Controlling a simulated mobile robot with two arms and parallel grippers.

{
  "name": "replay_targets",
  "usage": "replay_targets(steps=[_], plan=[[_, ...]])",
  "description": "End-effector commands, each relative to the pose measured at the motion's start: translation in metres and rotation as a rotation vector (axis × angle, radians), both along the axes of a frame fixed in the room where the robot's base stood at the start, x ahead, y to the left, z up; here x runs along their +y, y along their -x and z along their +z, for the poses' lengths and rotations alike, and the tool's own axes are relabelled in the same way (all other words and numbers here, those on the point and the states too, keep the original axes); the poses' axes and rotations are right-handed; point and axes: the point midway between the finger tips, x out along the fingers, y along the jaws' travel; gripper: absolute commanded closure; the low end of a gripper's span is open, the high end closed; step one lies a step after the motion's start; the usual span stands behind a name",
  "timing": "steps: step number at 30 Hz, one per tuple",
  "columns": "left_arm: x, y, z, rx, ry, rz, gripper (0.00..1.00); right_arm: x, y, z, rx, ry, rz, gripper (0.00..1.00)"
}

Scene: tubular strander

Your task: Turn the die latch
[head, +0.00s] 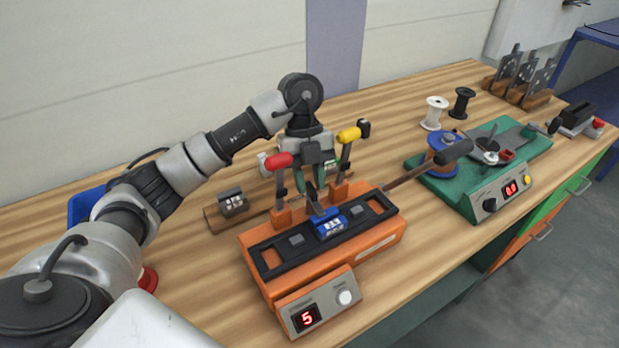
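An orange machine (385,236) with a black top rail stands on the bench below my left arm. A blue block with white marks (329,225) sits in the rail. A dark upright piece (316,203) stands beside the block and may be the die latch; I cannot tell for sure. Two levers rise at the back, one with a red handle (278,161) and one with a yellow handle (349,135). My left gripper (316,186) points down between these levers, just above the dark piece. Its fingertips are small and partly hidden, so I cannot tell its opening or contact. My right gripper is out of view.
A dark die block (233,204) lies on a wooden strip to the left. A green machine (520,152) with a blue-sided spool stands to the right. White (434,114) and black (462,103) spools stand behind it. A rod with a dark grip (455,151) reaches toward the green machine.

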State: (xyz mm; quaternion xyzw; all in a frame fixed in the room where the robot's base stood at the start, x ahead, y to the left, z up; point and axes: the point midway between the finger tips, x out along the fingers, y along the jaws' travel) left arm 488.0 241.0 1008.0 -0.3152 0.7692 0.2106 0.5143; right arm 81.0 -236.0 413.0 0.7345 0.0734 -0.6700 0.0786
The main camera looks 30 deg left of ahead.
Motion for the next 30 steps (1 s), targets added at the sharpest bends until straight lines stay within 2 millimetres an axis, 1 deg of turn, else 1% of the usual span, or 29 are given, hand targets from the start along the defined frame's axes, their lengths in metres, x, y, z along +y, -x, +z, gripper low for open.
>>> replay_targets(steps=[1, 5, 10, 17, 25, 26, 30], plan=[[0.0, 0.0, 0.0001, 0.0, 0.0, 0.0, 0.8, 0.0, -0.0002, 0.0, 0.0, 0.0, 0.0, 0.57], [0.0, 0.0, 0.0001, 0.0, 0.0, 0.0, 1.0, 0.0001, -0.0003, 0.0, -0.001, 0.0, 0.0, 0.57], [-0.0001, -0.0003, 0.0006, 0.0, 0.0, -0.012, 1.0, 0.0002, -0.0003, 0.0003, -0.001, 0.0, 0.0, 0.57], [-0.0014, -0.0014, 0.0005, 0.001, 0.0, -0.128, 1.0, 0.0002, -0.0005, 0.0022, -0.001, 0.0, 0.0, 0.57], [-0.0016, -0.0012, 0.0002, 0.002, 0.001, -0.134, 1.0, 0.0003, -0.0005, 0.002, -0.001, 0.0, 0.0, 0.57], [-0.0016, -0.0012, 0.0002, 0.002, 0.001, -0.134, 0.83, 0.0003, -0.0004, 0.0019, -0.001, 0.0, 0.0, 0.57], [-0.0015, -0.0013, 0.0002, 0.001, 0.001, -0.133, 0.62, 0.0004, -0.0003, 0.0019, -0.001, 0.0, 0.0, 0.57]])
